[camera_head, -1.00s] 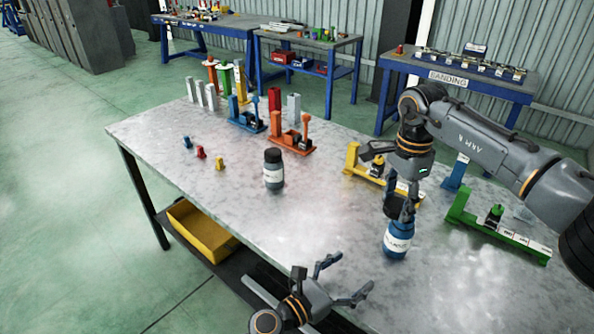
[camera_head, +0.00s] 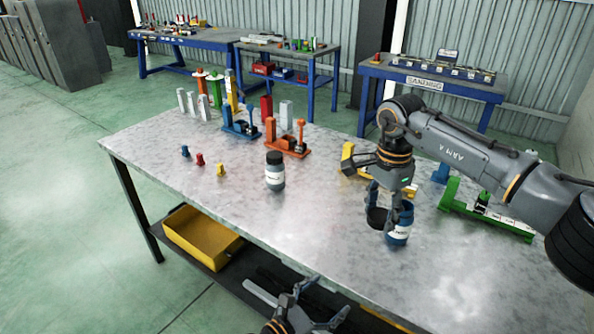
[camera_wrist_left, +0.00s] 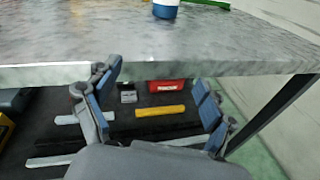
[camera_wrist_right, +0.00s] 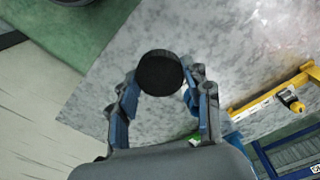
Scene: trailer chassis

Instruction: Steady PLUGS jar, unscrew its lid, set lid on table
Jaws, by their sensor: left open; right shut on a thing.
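A blue jar (camera_head: 399,229) with a white label stands upright on the table; its label is too small to read surely. Its lower part shows at the top of the left wrist view (camera_wrist_left: 165,10). My right gripper (camera_head: 385,206) is shut on a round black lid (camera_head: 377,218), held off the jar, just left of its top. The lid also shows between the fingers in the right wrist view (camera_wrist_right: 160,73). My left gripper (camera_head: 318,303) is open and empty, in front of the table's near edge.
A second jar with a dark lid (camera_head: 275,171) stands mid-table. A yellow fixture (camera_head: 348,160) and a green fixture (camera_head: 485,210) are behind and right of the blue jar. Small pegs (camera_head: 200,160) stand on the left. The table (camera_head: 330,235) is clear between the two jars.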

